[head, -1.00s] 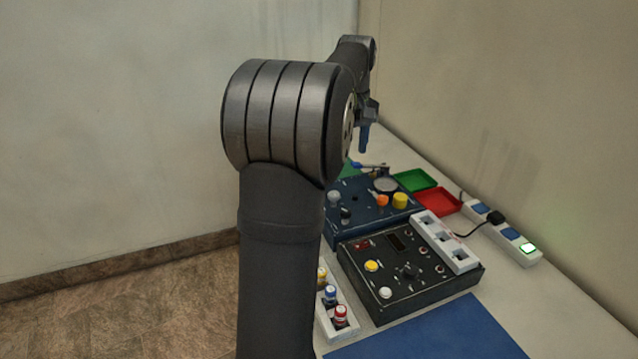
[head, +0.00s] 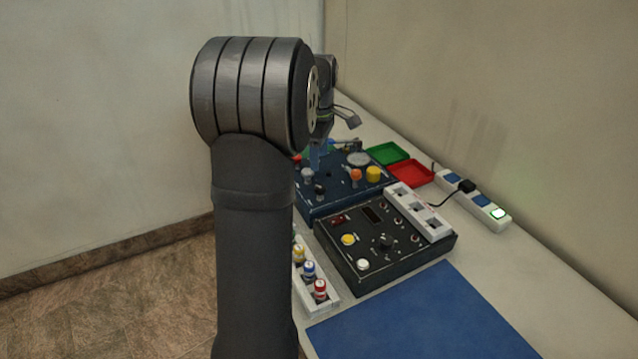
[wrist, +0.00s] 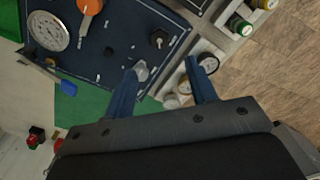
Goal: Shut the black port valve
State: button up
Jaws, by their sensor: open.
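A dark blue panel (head: 340,200) stands on the bench beyond a black box. A small black knob (head: 319,189), possibly the black port valve, is at its near left; the wrist view also shows a black knob (wrist: 158,39) near the panel's edge. A grey knob (head: 307,174) is beside it, and in the wrist view the grey knob (wrist: 140,70) appears just by the left fingertip. My gripper (wrist: 160,65) has its blue fingers apart with nothing held, above the panel's edge. In the head view my gripper (head: 318,155) is partly hidden by my arm.
The panel also bears a gauge (wrist: 47,30), an orange knob (wrist: 90,7) and a yellow knob (head: 373,174). The black box (head: 385,245), green tray (head: 388,152), red tray (head: 410,173) and power strip (head: 480,200) are nearby. A bottle rack (head: 318,291) stands left of the box.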

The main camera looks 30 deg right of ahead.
aim_at(319, 187)
notch_tip(319, 187, down, 10)
jog(key=shift+r, duration=0.15)
jog(key=shift+c, duration=0.4)
jog(key=c, duration=0.9)
